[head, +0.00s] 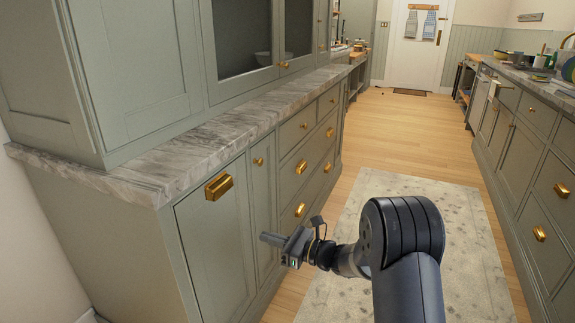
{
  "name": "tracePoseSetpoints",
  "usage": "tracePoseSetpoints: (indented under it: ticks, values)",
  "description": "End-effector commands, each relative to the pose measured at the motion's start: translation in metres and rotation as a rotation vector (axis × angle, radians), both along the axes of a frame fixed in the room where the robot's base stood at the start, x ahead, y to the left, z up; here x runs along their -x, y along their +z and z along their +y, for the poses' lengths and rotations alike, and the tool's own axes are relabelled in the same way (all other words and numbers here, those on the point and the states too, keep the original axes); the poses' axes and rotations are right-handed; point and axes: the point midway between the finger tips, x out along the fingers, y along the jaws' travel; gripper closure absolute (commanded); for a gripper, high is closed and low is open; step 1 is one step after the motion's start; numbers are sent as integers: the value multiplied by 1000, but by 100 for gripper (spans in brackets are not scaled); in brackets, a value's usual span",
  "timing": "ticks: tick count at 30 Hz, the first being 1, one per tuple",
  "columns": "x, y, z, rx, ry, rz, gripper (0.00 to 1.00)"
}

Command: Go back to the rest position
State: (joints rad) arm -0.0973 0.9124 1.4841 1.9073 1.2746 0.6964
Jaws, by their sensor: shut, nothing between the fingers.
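My gripper (291,234) is in the middle of the head view, at the end of my dark arm, which rises from the bottom edge and bends left. It points left toward the lower doors and drawers of the green-grey cabinet (218,245). No object shows in the gripper. Its fingers are small and seen from behind and above. I cannot tell how far it is from the cabinet front.
A marble counter (200,140) edges the left cabinet, with brass handles below. A patterned rug (345,225) lies on the wooden floor (400,130). Cabinets (520,170) line the right side. The aisle is clear up to the white door (414,60).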

Motion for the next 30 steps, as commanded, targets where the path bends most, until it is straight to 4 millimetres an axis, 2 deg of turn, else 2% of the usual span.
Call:
tracePoseSetpoints:
  ticks: [5,10,24,30]
  values:
    - [0,0,1,0,1,0,100]
    - [-5,-2,14,2,2,-2,100]
    - [-33,-2,98,-1,3,-1,100]
    - [-34,0,113,0,1,-1,100]
